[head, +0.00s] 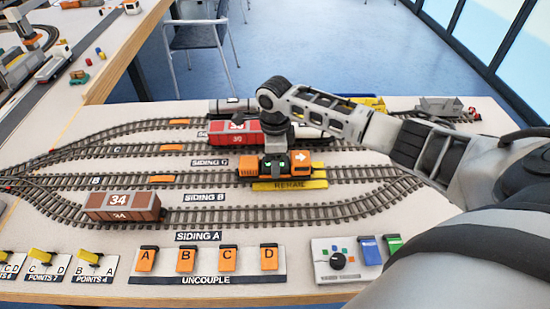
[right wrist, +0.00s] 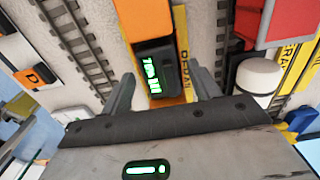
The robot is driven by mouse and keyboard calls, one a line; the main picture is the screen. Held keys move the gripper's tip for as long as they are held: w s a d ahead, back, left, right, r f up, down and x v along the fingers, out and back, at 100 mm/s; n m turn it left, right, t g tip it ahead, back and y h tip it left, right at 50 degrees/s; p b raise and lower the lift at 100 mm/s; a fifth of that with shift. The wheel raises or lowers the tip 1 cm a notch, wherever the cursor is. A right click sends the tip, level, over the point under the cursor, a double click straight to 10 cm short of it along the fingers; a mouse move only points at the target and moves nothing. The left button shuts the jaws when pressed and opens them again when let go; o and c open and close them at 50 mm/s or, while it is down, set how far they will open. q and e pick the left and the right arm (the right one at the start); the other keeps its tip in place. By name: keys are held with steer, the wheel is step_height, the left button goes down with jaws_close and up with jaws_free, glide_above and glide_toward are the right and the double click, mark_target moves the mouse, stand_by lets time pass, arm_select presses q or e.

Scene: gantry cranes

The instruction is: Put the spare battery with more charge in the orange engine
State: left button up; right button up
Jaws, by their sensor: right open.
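The orange engine (head: 247,171) stands on the track by the SIDING B label, with an arrow on its right end. My right gripper (right wrist: 160,72) is open over it. In the right wrist view a black block with a lit green display (right wrist: 152,72) sits in the engine's orange body (right wrist: 142,18), between my fingers and apparently not gripped. Its digits are hard to read. A blue block (head: 370,250) and a green block (head: 392,243) stand at the right of the control panel; I cannot tell if they are spare batteries, and no charge is readable. My left gripper is not in view.
A yellow RERAIL piece (head: 290,185) lies along the engine's front side. A brown wagon marked 34 (head: 122,206) stands at the left; a red wagon (head: 232,133) stands behind the engine. UNCOUPLE levers (head: 208,261) and a control panel with a black knob (head: 338,261) line the front.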

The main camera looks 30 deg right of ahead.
step_height(320, 180, up, 12)
steer(key=shift+f, duration=0.15)
stand_by(0.7)
